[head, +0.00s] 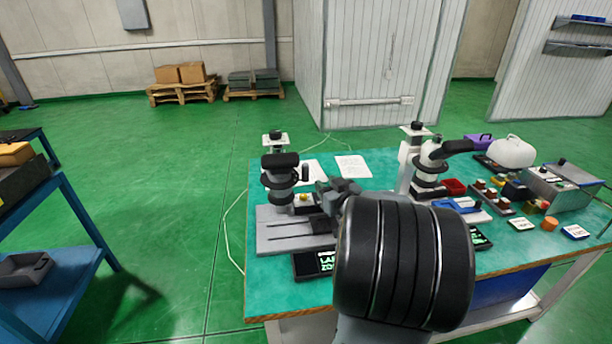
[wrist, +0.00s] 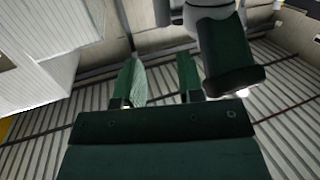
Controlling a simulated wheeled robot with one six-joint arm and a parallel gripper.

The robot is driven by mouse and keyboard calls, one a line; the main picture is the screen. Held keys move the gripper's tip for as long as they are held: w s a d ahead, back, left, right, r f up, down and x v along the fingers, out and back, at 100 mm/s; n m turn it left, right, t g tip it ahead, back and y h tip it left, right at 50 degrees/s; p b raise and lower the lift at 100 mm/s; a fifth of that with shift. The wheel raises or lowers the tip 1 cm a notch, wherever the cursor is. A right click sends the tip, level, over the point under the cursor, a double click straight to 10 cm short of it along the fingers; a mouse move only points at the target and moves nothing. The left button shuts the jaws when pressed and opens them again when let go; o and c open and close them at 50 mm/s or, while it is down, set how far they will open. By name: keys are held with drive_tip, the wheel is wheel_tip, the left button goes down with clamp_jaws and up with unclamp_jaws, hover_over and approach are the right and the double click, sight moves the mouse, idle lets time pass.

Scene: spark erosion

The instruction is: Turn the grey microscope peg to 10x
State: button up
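Two microscopes stand on the teal table (head: 375,262). The left microscope (head: 280,176) has a black head and a grey slotted base (head: 280,235); the right microscope (head: 430,168) is white and black. A small dark peg (head: 305,173) sticks out on the right side of the left microscope's head; I cannot read any magnification mark. My gripper (head: 326,190) is just right of that head, partly hidden by my arm. In the wrist view, its green fingers (wrist: 160,78) are apart with nothing between them. A dark cylindrical part (wrist: 222,55), probably of a microscope, is right of the fingers.
A black label plate (head: 312,264) lies at the front of the left base. White papers (head: 352,166) lie behind. Trays, small coloured items and a metal box (head: 562,188) crowd the table's right side. A blue shelf cart (head: 70,262) stands left, with clear green floor between.

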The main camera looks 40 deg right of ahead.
sight(308, 170)
drive_tip(key=shift+n+t+y, duration=0.3)
drive_tip(key=shift+t+y, duration=0.3)
drive_tip(key=shift+y, duration=0.2)
drive_tip(key=w, duration=0.4)
drive_tip(key=w+d, duration=0.1)
drive_tip(key=w, duration=0.3)
drive_tip(key=w+f+p, duration=0.1)
drive_tip(key=w, duration=0.3)
drive_tip(key=shift+w+d, duration=0.15)
drive_tip(key=shift+d, duration=0.1)
drive_tip(key=shift+c, duration=0.3)
clamp_jaws()
